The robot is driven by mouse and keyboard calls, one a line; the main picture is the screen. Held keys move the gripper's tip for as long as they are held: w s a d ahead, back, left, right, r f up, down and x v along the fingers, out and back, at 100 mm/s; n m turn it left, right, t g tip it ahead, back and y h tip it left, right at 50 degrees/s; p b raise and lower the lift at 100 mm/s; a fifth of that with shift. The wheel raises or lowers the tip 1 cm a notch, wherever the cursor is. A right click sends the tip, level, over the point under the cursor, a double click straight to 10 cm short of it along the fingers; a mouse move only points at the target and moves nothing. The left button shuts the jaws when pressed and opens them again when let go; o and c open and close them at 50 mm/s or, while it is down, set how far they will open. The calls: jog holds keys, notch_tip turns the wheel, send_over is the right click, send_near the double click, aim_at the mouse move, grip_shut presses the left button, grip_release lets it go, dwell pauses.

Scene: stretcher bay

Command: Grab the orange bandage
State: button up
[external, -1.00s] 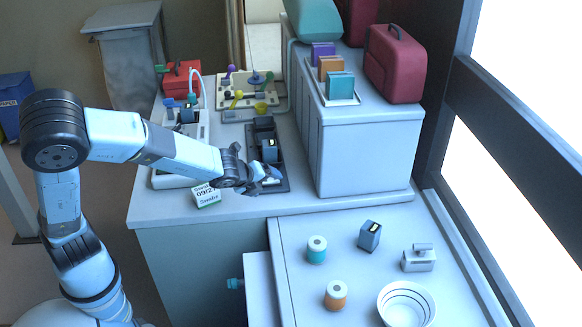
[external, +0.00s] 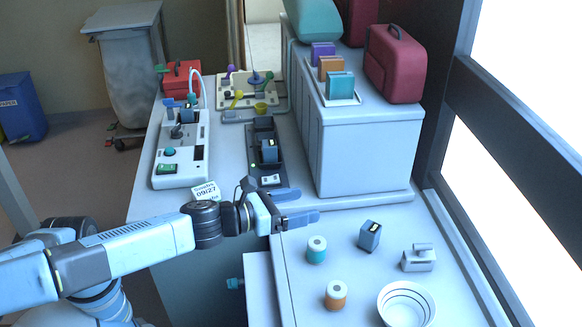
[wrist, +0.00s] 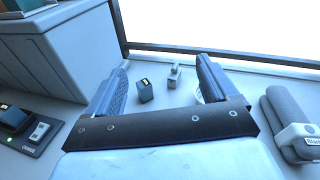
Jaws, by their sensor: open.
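The orange bandage (external: 336,294) is a small upright roll with a pale top, on the lower white counter in the external view. A teal roll (external: 316,250) of like shape stands behind it. My gripper (external: 301,206) is open and empty, above the back left part of that counter, apart from both rolls. In the wrist view the open fingers (wrist: 162,68) spread to either side, and neither roll shows.
A dark battery-like block (external: 370,236), a metal fitting (external: 418,258) and a white bowl (external: 407,305) are on the lower counter. A raised cabinet (external: 368,150) stands behind. Grey rolled items (wrist: 288,118) lie at the right of the wrist view.

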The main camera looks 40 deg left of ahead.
jog(key=s+d+r+m+h, duration=0.3)
jog(key=s+r, duration=0.1)
jog(key=s, duration=0.3)
send_near(327, 296)
jog(key=shift+w+d+f+y, duration=0.1)
jog(key=shift+w+d+y, duration=0.2)
jog(key=shift+w+d+f, duration=0.1)
jog(key=shift+w+d, duration=0.05)
jog(key=shift+w, duration=0.05)
jog(key=x, duration=0.8)
jog(key=shift+s, duration=0.1)
jog(key=shift+w+d, duration=0.25)
jog(key=shift+w, duration=0.25)
jog(key=shift+r+x, duration=0.15)
jog(key=shift+x, duration=0.9)
jog(key=shift+r+x, duration=0.15)
jog(key=shift+x, duration=0.95)
jog(key=shift+c, duration=0.2)
jog(key=c, duration=1)
